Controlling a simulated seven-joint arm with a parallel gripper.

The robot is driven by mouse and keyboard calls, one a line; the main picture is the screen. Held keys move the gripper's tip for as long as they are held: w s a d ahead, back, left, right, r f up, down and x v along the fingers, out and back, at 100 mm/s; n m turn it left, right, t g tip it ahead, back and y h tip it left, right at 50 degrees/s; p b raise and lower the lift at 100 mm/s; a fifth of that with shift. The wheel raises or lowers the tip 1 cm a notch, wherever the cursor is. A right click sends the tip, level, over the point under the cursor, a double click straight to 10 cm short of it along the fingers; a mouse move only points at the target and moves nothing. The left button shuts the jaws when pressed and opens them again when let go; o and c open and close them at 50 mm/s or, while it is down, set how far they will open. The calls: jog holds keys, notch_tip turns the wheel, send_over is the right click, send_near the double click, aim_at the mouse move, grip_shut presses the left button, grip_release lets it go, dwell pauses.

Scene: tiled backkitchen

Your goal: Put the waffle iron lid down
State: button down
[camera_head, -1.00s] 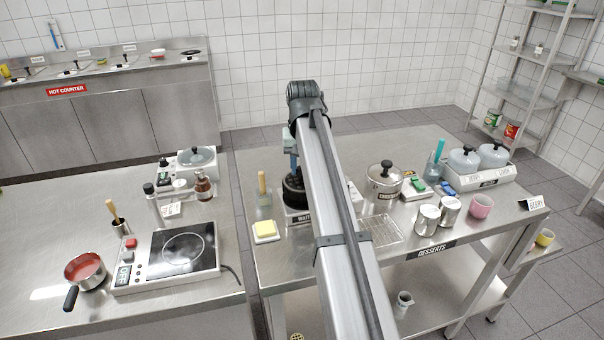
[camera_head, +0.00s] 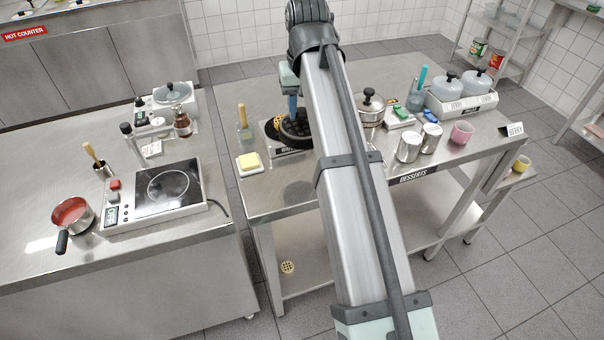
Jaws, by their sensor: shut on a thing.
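The waffle iron (camera_head: 290,152) stands on the dessert table, a pale base with a dark label at its front. A black round lid (camera_head: 297,130) is tilted above its right part. At its left, part of a dark lower plate with something yellow on it shows. My gripper (camera_head: 291,108) comes down from behind my arm, with blue fingers at the lid's upper edge. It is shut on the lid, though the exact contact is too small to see. My arm hides the right side of the iron.
A yellow block on a white dish (camera_head: 249,164) and a container with a wooden handle (camera_head: 244,133) stand left of the iron. A lidded pot (camera_head: 370,108) and metal cans (camera_head: 409,147) stand right of my arm. The table front left is bare.

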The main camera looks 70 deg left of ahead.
aim_at(302, 132)
jog(key=d, duration=0.1)
jog(key=d+f+n, duration=0.1)
jog(key=d, duration=0.1)
jog(key=shift+s+d+f+n, duration=0.15)
jog(key=shift+s+d+n, duration=0.05)
jog(key=shift+s+n, duration=0.2)
jog(key=shift+s+f+n, duration=0.1)
jog(key=shift+n, duration=0.9)
jog(key=shift+f, duration=4.9)
jog(key=shift+f, duration=0.1)
jog(key=c, duration=0.8)
grip_release()
jog(key=shift+o, duration=0.2)
jog(key=r, duration=0.4)
jog(key=d+r, duration=0.1)
jog(key=r, duration=0.7)
jog(key=shift+d, duration=0.2)
jog(key=shift+w, duration=0.2)
